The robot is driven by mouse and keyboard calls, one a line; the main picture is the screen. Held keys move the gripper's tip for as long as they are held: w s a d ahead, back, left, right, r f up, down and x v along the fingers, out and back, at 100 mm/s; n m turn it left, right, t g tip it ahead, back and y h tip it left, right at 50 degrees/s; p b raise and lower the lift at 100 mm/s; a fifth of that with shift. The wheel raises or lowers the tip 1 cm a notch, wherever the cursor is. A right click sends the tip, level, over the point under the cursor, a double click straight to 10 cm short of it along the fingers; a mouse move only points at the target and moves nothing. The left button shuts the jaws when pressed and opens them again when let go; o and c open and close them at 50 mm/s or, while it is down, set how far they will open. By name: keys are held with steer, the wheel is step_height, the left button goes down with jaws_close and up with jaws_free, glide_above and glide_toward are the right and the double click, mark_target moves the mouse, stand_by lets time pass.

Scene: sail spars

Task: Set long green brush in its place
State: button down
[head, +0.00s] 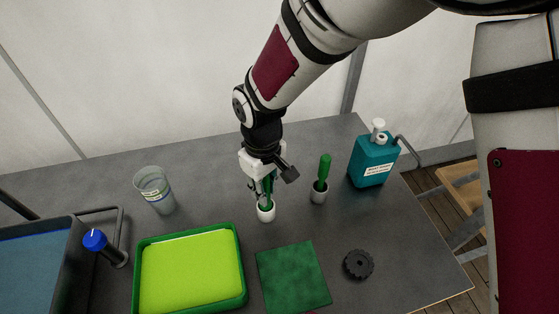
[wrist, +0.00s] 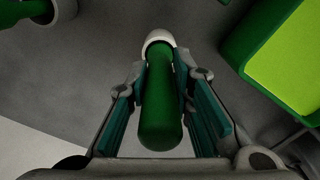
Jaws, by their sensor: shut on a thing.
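A green brush (wrist: 160,105) stands between the fingers of my gripper (head: 264,190), which is shut on it. Its lower end meets a small white cup (head: 266,212) on the table; the cup also shows in the wrist view (wrist: 158,38). I cannot tell how deep the brush sits in the cup. My fingers hide much of the brush in the head view. A second green brush (head: 323,170) stands upright in another white cup (head: 318,193) to the right. I cannot tell from these frames which brush is longer.
A green tray with a lime inside (head: 240,262) and a green cloth (head: 292,278) lie in front. A clear glass (head: 154,188) and blue-capped bottle (head: 100,244) stand left. A teal pump bottle (head: 372,160) and dark knob (head: 358,264) are right.

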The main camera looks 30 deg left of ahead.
steer(key=shift+f, duration=0.7)
steer(key=c, duration=1.3)
jaws_free()
steer(key=shift+c, duration=0.2)
step_height(320, 180, up, 12)
